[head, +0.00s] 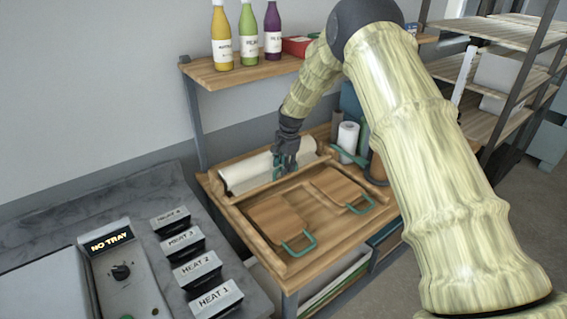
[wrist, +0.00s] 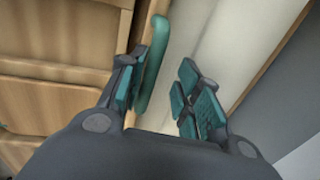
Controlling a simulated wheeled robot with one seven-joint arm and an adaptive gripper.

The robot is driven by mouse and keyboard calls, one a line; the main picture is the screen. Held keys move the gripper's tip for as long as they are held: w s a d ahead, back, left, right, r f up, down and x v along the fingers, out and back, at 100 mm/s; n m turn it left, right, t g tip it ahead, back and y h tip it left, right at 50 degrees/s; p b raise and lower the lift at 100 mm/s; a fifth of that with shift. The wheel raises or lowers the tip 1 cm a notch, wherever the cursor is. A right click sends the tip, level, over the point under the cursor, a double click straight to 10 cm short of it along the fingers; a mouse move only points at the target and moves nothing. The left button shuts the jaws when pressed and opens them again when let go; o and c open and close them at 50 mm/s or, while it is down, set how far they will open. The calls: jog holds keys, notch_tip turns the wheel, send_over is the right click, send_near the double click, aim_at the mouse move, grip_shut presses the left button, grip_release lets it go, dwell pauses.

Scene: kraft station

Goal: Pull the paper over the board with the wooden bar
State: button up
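The cream paper (head: 246,173) lies as a roll along the back of the wooden work station. It also shows as a pale strip in the wrist view (wrist: 218,40). The wooden bar (head: 252,191) lies along the front of the roll. A teal handle (wrist: 154,60), apparently the bar's, stands between my fingers. My gripper (head: 284,160) points down over the middle of the bar. In the wrist view my gripper (wrist: 157,80) is open, one finger on each side of the handle. The wooden board (head: 312,207) lies in front of the bar; the paper does not cover it.
Two wooden panels with teal handles, a left one (head: 278,218) and a right one (head: 338,188), lie on the board. A white roll (head: 347,138) stands at the back right. A shelf (head: 240,72) with bottles is above. Labelled heat controls (head: 215,297) are at the left.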

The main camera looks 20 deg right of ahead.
jog(key=shift+d+r, duration=0.1)
jog(key=shift+r, duration=0.05)
jog(key=shift+s+r, duration=0.35)
jog(key=shift+c, duration=0.2)
jog(key=shift+s+d+r, duration=0.1)
jog(key=shift+s+r, duration=0.85)
jog(key=shift+s, duration=0.3)
grip_shut()
jog(key=shift+w+f, duration=0.75)
jog(key=shift+s, duration=0.2)
jog(key=shift+c, duration=1.9)
grip_release()
jog(key=o, duration=0.4)
jog(key=shift+c, duration=0.2)
jog(key=shift+o, duration=0.3)
jog(key=shift+w+f, duration=0.2)
jog(key=shift+f, duration=0.05)
jog(key=shift+s+r, duration=0.1)
jog(key=shift+r, duration=0.15)
